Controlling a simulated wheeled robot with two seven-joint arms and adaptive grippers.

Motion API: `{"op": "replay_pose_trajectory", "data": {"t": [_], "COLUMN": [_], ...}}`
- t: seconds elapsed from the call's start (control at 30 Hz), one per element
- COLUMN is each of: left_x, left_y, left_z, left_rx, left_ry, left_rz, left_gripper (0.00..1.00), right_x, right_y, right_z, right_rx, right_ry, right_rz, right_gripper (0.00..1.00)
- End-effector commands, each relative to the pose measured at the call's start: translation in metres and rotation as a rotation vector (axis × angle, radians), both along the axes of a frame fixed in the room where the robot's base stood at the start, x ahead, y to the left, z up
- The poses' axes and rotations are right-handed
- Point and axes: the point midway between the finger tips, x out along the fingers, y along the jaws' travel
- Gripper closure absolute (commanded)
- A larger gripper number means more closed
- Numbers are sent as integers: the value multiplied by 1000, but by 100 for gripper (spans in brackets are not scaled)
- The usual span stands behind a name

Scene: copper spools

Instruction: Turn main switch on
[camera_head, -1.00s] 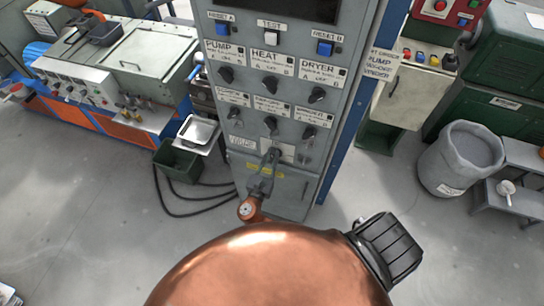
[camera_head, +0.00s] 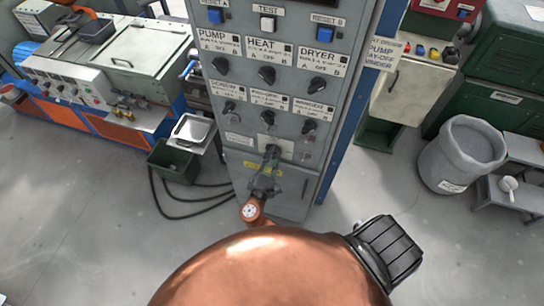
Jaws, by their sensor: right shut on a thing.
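The grey control cabinet (camera_head: 236,104) stands in front of me with rows of labelled black knobs. The main switch (camera_head: 272,151) sits low on its front, below the lowest knob row, on a pale plate. My right gripper (camera_head: 270,166) reaches up to it from below and is shut on its handle. The gripper covers part of the handle, so the exact switch position is hard to read. My left gripper is not in view.
Blue and white buttons (camera_head: 267,23) top the panel. A green bin (camera_head: 173,162) and black cables lie left of the cabinet. A grey barrel (camera_head: 460,155) and steps (camera_head: 492,196) stand right. The floor on both sides of the cabinet is mostly open.

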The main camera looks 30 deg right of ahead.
Motion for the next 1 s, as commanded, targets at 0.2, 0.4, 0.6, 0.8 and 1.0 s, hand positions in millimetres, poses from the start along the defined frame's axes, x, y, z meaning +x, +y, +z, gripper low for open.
{"op": "replay_pose_trajectory", "data": {"t": [0.2,0.4,0.6,0.8,1.0], "left_x": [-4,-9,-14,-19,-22], "left_y": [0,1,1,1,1], "left_z": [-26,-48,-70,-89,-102], "left_rx": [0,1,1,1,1], "left_ry": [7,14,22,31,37], "left_rz": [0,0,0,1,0], "left_gripper": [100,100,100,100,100], "right_x": [-3,-6,-7,-8,-8], "right_y": [-2,-5,-6,-7,-7], "right_z": [-9,-14,-18,-21,-23], "right_rx": [134,256,374,473,543], "right_ry": [-157,-301,-439,-556,-637], "right_rz": [0,-2,-2,-1,-2], "right_gripper": [100,100,100,100,100]}}
